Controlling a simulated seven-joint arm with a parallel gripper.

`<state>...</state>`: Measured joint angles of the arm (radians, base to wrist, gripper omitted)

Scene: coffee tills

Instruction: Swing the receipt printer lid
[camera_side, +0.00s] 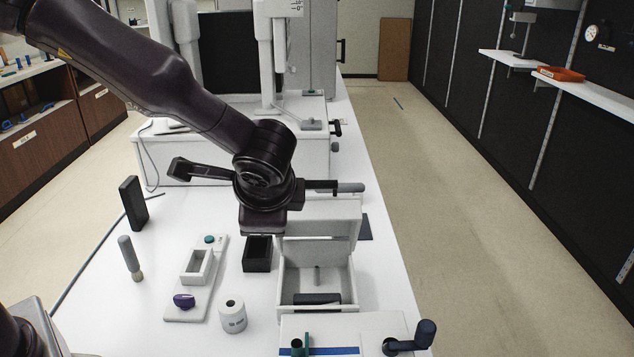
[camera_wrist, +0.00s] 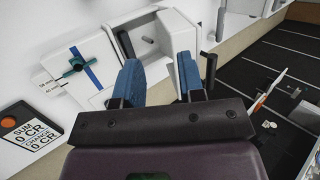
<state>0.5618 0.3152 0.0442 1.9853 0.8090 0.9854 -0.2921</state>
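The receipt printer is a white open-topped box (camera_side: 350,290) at the front right of the counter in the side view. It also shows in the wrist view (camera_wrist: 150,22). A dark roller (camera_side: 317,299) lies at its front side. Its white lid (camera_side: 320,222) stands raised at the back of the box. In the wrist view, the lid (camera_wrist: 184,62) is partly behind my right finger. My gripper (camera_wrist: 160,78) has its two blue fingers spread, with nothing clearly held between them. In the side view, the fingertips are hidden; contact with the lid cannot be told.
A paper roll (camera_side: 232,316), a white tray (camera_side: 180,309) with a purple item, and a black cup (camera_side: 257,255) stand left of the printer. A crank (camera_side: 408,340) and green fitting (camera_side: 300,346) are in front. A grey cylinder (camera_side: 350,187) is behind the lid.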

